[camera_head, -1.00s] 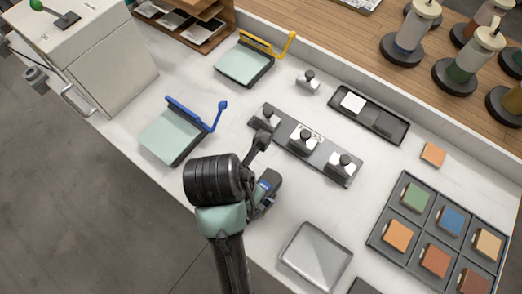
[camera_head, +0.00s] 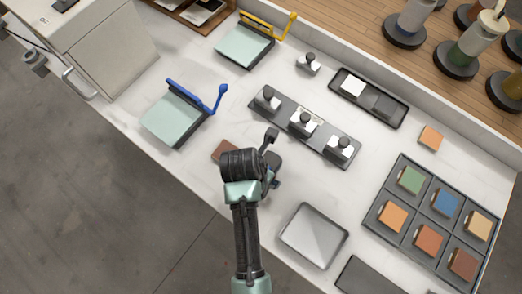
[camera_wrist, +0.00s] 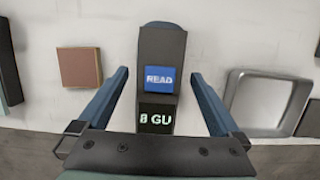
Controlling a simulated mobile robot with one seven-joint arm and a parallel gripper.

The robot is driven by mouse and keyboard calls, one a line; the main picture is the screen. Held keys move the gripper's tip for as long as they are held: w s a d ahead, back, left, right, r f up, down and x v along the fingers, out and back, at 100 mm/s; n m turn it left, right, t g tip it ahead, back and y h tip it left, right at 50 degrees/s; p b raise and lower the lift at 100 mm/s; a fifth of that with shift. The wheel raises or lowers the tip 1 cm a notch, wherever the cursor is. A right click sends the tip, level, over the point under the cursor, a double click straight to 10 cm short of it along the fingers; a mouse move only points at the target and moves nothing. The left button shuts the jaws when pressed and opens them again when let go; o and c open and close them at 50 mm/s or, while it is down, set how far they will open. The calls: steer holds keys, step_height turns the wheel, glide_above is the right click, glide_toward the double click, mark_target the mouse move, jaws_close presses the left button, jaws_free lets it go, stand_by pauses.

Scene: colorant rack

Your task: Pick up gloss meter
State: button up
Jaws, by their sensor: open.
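The gloss meter (camera_wrist: 160,48) is a dark, narrow device with a blue READ button and a small screen showing a GU reading. In the wrist view it lies between the two fingers of my open gripper (camera_wrist: 160,76), with a visible gap on each side. The fingers point along its sides and do not visibly touch it. In the head view my gripper (camera_head: 268,168) is over the meter, and my wrist hides most of it. The meter's near end is hidden behind the gripper body in the wrist view.
A brown tile (camera_wrist: 79,67) lies left of the meter, and a grey tray (camera_head: 313,237) lies to its right. A dark rack with several knobbed weights (camera_head: 304,132) stands beyond. A blue-handled board (camera_head: 172,120) is at left. A tile tray (camera_head: 409,222) is at right.

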steer(key=shift+x, duration=0.9)
steer(key=shift+w+r, duration=0.1)
steer(key=shift+w, duration=0.05)
jaws_close()
